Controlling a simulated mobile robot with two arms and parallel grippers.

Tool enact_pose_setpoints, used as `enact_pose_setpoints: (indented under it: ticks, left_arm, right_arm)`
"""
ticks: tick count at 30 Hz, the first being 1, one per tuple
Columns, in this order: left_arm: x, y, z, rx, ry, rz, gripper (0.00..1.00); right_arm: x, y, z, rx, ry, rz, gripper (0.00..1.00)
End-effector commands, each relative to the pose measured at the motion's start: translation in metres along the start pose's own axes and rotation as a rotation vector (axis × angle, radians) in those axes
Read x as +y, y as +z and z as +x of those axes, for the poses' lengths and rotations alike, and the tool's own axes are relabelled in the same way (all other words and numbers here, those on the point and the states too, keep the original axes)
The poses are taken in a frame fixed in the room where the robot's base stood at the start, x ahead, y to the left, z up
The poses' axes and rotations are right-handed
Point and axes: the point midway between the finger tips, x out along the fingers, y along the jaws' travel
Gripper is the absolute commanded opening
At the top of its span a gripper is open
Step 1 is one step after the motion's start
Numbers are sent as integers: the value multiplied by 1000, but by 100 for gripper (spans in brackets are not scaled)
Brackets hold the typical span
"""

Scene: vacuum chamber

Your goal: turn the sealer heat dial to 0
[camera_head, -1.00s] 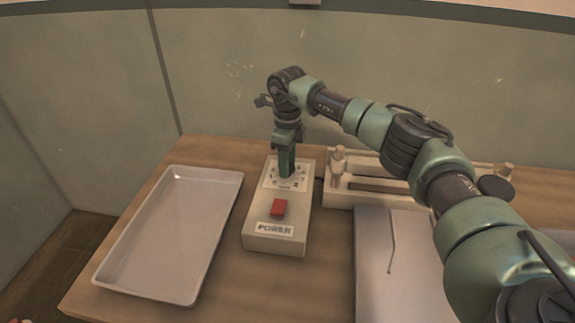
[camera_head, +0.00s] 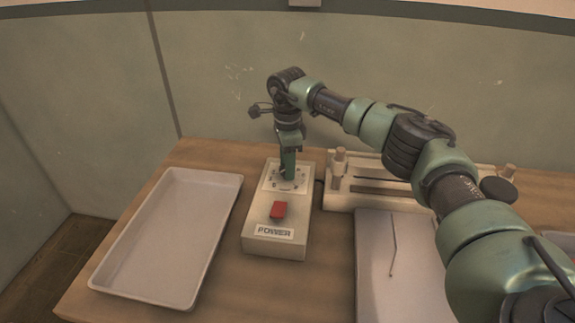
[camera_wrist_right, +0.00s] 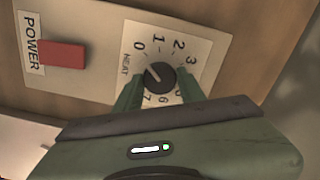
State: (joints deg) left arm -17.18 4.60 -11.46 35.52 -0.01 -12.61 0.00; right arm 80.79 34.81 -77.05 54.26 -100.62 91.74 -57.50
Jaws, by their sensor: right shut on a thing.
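The sealer control box (camera_head: 262,246) stands on the table with its white dial plate at the far end. The heat dial (camera_wrist_right: 160,78) is a round black knob on a scale with numbers from 0 up. Its pale pointer mark faces up-left in the right wrist view, between the 0 and the HEAT label. My right gripper (camera_head: 288,180) reaches down over the plate and hides the dial in the head view. In the right wrist view its green fingers (camera_wrist_right: 160,88) are shut on the dial, one on each side. My left gripper is not in view.
A red power switch (camera_head: 278,210) sits on the box near the gripper. An empty white tray (camera_head: 172,240) lies left of the box. The sealer bar unit (camera_head: 345,200) stands to the right, with a grey pad (camera_head: 385,290) in front.

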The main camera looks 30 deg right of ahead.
Motion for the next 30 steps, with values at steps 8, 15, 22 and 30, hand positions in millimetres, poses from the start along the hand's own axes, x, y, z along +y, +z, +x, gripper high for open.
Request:
enact_pose_setpoints:
  ticks: [8, 15, 22, 30]
  left_arm:
    - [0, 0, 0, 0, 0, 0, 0]
    - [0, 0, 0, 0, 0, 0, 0]
    - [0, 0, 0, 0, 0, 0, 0]
    - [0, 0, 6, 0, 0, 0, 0]
  right_arm:
    - [0, 0, 0, -1, 0, -10, 0]
    - [0, 0, 0, -1, 1, -10, 61]
    - [0, 0, 0, 0, 0, -8, 61]
    - [-1, 1, -21, -2, -3, -8, 61]
